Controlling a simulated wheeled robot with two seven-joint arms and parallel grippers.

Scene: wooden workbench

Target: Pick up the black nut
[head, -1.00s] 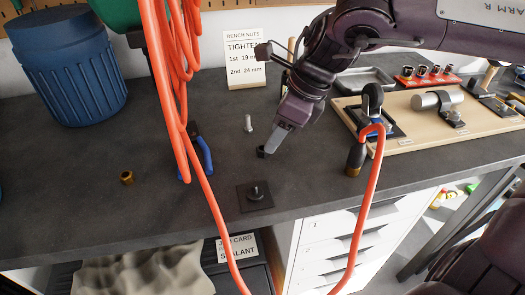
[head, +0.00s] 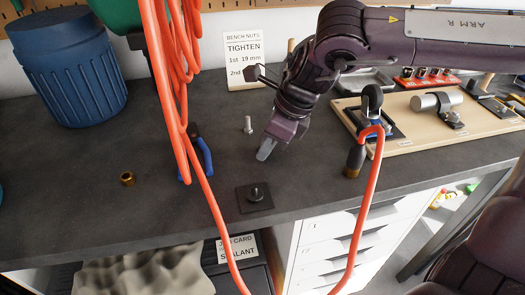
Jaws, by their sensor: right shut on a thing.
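My right gripper (head: 266,150) reaches down from the upper right to the bench top, a little behind the black plate with a stud (head: 243,205). Its fingers are shut on the black nut, which they hide from view in the head camera. I cannot tell whether the nut touches the bench. My left gripper is not in view.
A brass nut (head: 127,179) lies on the bench (head: 90,205) at left. A silver bolt (head: 248,124) stands just behind my gripper. Orange hose (head: 208,195) hangs in front, beside blue-handled pliers (head: 205,157). A wooden board (head: 420,131) with tools lies at right.

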